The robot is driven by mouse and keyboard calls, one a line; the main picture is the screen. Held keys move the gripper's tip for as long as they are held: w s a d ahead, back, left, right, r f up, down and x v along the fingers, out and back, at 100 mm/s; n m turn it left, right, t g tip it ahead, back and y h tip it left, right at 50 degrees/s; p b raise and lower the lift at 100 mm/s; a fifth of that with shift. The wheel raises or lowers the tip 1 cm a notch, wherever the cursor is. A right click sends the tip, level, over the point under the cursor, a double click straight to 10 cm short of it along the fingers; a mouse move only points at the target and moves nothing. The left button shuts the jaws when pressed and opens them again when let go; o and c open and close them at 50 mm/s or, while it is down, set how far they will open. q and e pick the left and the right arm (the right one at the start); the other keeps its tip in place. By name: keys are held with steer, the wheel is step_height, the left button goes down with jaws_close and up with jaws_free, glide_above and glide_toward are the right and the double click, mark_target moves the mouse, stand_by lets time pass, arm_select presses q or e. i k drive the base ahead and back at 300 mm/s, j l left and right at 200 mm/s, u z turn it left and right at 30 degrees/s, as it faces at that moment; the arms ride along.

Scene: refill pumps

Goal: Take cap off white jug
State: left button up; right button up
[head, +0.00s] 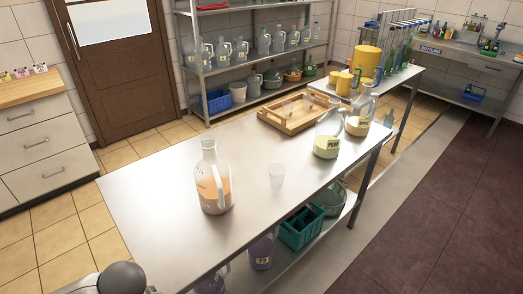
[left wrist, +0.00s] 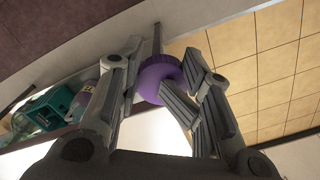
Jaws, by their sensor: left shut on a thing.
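My left gripper (left wrist: 160,95) shows in the left wrist view, its fingers closed around a rounded purple piece (left wrist: 158,72), perhaps a cap. The fingers partly hide it. In the head view, a clear jug with a white handle and peach-coloured contents (head: 211,188) stands upright on the steel table (head: 150,190); I see no coloured cap on its neck. A jug with pale green contents (head: 327,146) and a jug with cream contents (head: 358,124) stand farther back. I cannot tell which is the white jug. My right gripper is not in view.
A wooden tray (head: 283,122) lies at the table's back edge. Below, the lower shelf holds a green crate (head: 301,230) and a purple jug (head: 261,252). The table's left part is bare.

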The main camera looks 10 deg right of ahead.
mark_target(211, 174)
steer(key=i+l+u, duration=0.1)
steer(key=l, duration=0.25)
steer(key=i+l+u, duration=0.1)
steer(key=i+l, duration=0.15)
steer(key=i+l+u, duration=0.1)
steer(key=l, duration=0.35)
steer(key=i+l+u, duration=0.1)
steer(key=l, duration=0.25)
steer(key=i+l+u, duration=0.1)
steer(key=i+l, duration=0.15)
steer(key=l, duration=0.15)
steer(key=i+l+u, duration=0.1)
steer(key=l, duration=0.25)
steer(key=i+l+u, duration=0.1)
steer(key=l, duration=0.3)
steer(key=i+l, duration=0.1)
steer(key=l, duration=0.3)
steer(key=i+u, duration=0.05)
